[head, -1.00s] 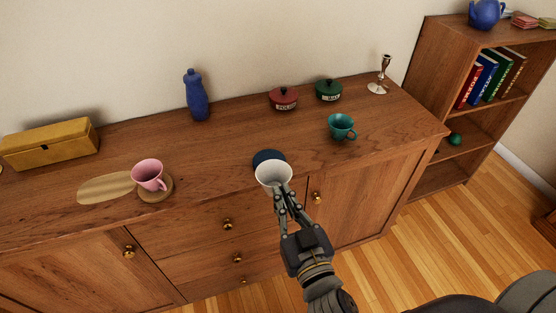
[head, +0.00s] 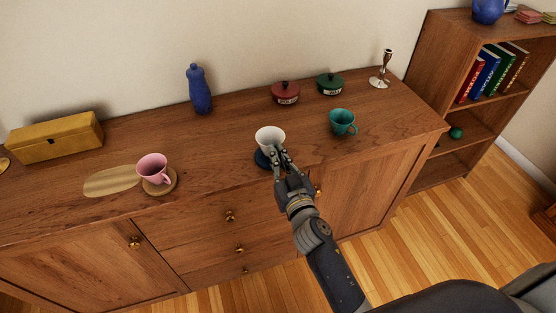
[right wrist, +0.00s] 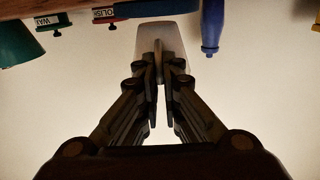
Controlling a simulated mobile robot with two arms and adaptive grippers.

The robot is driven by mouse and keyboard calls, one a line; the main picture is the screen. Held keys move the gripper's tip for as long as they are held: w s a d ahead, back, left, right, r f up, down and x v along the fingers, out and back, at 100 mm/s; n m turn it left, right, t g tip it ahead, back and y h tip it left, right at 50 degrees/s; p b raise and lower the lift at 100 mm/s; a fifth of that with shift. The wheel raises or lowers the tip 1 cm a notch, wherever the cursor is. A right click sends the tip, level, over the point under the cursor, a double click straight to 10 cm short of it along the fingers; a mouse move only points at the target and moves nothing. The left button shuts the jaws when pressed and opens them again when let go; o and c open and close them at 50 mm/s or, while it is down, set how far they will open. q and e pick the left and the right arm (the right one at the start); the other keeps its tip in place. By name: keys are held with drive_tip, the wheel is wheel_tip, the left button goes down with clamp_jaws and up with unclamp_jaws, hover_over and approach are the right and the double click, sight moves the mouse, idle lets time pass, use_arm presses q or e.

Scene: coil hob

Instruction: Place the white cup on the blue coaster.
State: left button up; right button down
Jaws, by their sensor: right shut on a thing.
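The white cup (head: 268,137) is upright in my right gripper (head: 276,156), whose fingers are shut on its near side. In the right wrist view, which looks upside down, the cup (right wrist: 172,36) shows beyond the fingertips. The dark blue coaster (head: 260,159) lies on the sideboard near its front edge, directly below the cup in the head view. The cup and fingers cover much of it. I cannot tell whether the cup's base touches it. My left gripper is not in view.
On the sideboard (head: 222,160), a pink cup (head: 152,167) on a wooden coaster stands left and a teal cup (head: 342,121) right. A blue bottle (head: 199,90), red pot (head: 285,94), green pot (head: 330,85) and candlestick (head: 381,70) stand behind. A yellow box (head: 55,138) is far left.

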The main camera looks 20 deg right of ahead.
drive_tip(key=shift+f, duration=0.4)
drive_tip(key=shift+f, duration=0.1)
drive_tip(key=c, duration=1.8)
unclamp_jaws()
drive_tip(key=shift+s+d+b, duration=0.1)
drive_tip(key=shift+s+b, duration=1.05)
drive_tip(key=shift+s, duration=4.9)
